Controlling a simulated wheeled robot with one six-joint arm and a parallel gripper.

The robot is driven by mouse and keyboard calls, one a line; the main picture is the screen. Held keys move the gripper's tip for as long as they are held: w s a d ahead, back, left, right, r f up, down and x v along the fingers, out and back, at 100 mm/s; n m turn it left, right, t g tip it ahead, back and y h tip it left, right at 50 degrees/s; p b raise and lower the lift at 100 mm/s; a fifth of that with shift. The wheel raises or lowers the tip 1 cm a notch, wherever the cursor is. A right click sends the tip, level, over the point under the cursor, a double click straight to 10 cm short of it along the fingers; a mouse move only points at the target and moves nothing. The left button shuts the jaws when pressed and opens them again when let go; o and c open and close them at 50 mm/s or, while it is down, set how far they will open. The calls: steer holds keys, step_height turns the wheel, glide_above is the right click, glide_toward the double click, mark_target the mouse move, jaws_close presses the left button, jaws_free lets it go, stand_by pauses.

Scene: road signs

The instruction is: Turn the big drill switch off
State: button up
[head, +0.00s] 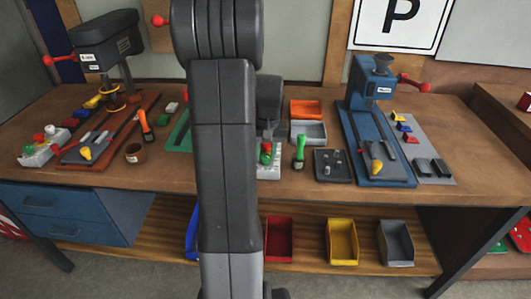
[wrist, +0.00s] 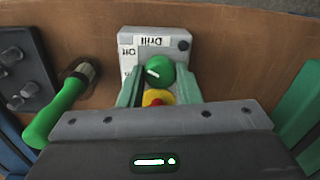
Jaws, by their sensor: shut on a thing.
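The drill switch box (wrist: 158,42) is a grey block with upside-down "Drill" lettering and a small side label I cannot read surely. Its green knob (wrist: 163,63) has a white mark near its left edge. My gripper (wrist: 160,77) is shut on the knob, with pale green fingers on its left and right sides. A yellow and red button (wrist: 158,97) shows between the fingers, partly hidden.
A black drill press (head: 105,38) and another switch box (head: 45,147) stand left.

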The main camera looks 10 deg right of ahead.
mark_target(268, 155)
stand_by(0.3)
steer(key=o, duration=0.7)
steer(key=r, duration=1.4)
steer(key=shift+d, duration=0.3)
steer(key=f, duration=1.4)
steer(key=shift+a, duration=0.3)
